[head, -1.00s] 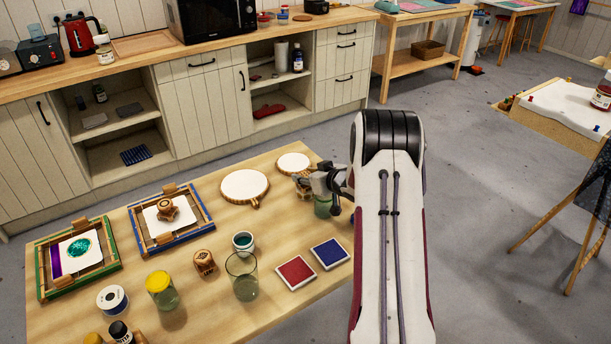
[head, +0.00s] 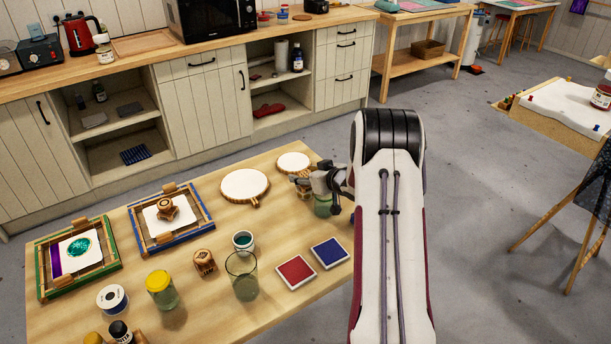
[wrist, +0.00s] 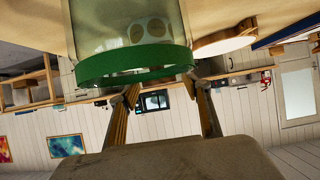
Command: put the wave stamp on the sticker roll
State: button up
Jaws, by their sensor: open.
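A wooden stamp (head: 204,262) with a dark mark on its side stands mid-table in the head view. Another round wooden stamp (head: 168,208) sits on white paper in the blue frame. I cannot tell which bears the wave. The sticker roll (head: 112,299), white with a dark centre, is at the front left. My gripper (head: 303,183) is at the table's far right, beside a small wooden item (head: 301,191) partly hidden by it. In the wrist view my gripper (wrist: 165,92) is open, its fingers apart with nothing held.
A glass jar with a green rim (wrist: 135,64) is close to my fingers; it also shows under my wrist (head: 323,207). Red (head: 296,272) and blue (head: 329,252) ink pads, a clear glass (head: 242,280) and a yellow-lidded jar (head: 161,290) stand between gripper and roll.

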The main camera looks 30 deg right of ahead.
jog(key=v, duration=1.2)
dwell(0.6)
jog(key=s+a+r+g+h, duration=0.1)
jog(key=a+r+h, duration=0.25)
jog(key=r, duration=0.75)
jog(key=s+a+r+m+g, duration=0.1)
jog(key=s+a+r+g, duration=0.1)
jog(key=s+a+r, duration=0.6)
jog(key=s+a+f+n+g+y, duration=0.1)
jog(key=s+a+g+y, duration=0.2)
jog(key=s+a, duration=1.8)
jog(key=s, duration=0.4)
jog(key=shift+a+f+g, duration=0.25)
jog(key=shift+f+g, duration=0.05)
jog(key=shift+f, duration=0.05)
